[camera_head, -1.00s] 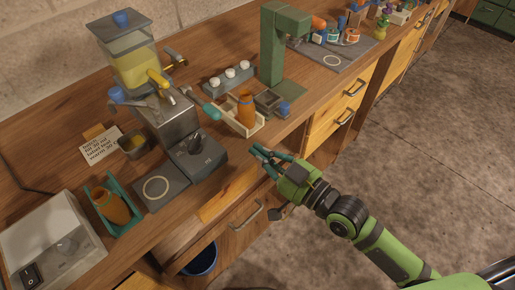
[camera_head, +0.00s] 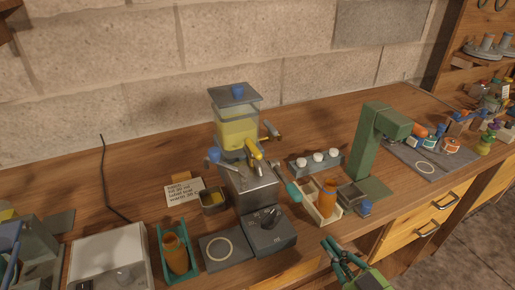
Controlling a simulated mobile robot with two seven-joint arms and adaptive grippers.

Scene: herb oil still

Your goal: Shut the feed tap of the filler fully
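The filler (camera_head: 250,185) stands on the bench against the block wall. Its clear hopper (camera_head: 236,132) holds yellow oil under a grey lid with a blue knob. A yellow tap-like part (camera_head: 254,149) sticks out below the hopper, and a blue-ended lever (camera_head: 214,156) shows at its left. I cannot tell for sure which is the feed tap, or how far it is turned. My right gripper (camera_head: 336,247) has its teal fingers apart and looks empty. It is at the bench's front edge, right of and in front of the filler, touching nothing visible. My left gripper is out of view.
An orange bottle (camera_head: 328,192) stands in a pale tray (camera_head: 322,218) between my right gripper and the green press (camera_head: 368,150). Another orange bottle (camera_head: 176,253) sits in a teal holder. A small cup (camera_head: 213,201) and a note card (camera_head: 184,191) are left of the filler.

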